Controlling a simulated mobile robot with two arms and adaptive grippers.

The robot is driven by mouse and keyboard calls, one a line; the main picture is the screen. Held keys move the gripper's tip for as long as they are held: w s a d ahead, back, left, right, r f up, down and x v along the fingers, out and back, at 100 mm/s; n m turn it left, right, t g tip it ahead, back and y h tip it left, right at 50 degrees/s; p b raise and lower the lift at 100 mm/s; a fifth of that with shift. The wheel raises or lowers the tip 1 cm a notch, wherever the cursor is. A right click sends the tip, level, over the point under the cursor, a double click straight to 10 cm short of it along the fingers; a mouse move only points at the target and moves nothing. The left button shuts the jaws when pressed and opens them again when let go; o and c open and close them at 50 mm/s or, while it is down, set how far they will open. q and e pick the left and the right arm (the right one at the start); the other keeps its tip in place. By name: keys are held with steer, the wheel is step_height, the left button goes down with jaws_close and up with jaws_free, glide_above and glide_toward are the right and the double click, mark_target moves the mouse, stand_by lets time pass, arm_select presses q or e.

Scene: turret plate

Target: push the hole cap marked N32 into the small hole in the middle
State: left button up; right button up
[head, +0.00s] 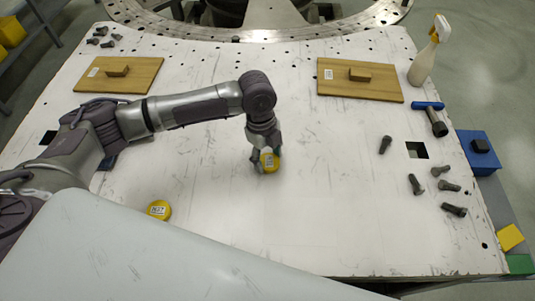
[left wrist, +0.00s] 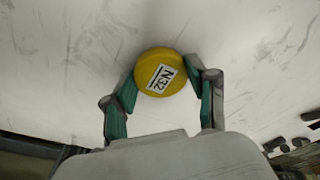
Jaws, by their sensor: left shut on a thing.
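The yellow hole cap marked N32 (left wrist: 160,74) is between the fingers of my left gripper (left wrist: 162,85), its label readable in the left wrist view. My left gripper (head: 266,163) is shut on this cap (head: 269,162) in the middle of the white plate (head: 330,220) in the head view. I cannot tell whether the cap touches the plate. The small hole in the middle is not visible; the gripper or cap may hide it. My right gripper is not in view.
Another yellow cap (head: 158,210) lies at the lower left. Two wooden boards with blocks, left (head: 95,84) and right (head: 340,90), lie farther back. Bolts (head: 416,184) lie near a square hole (head: 417,150) at right.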

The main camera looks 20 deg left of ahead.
arm_select(q)
steer(key=o, duration=1.2)
steer(key=r, duration=0.4)
steer(key=a+r, duration=0.1)
steer(key=r, duration=0.7)
steer(key=shift+w+a, duration=0.3)
steer(key=shift+w, duration=0.1)
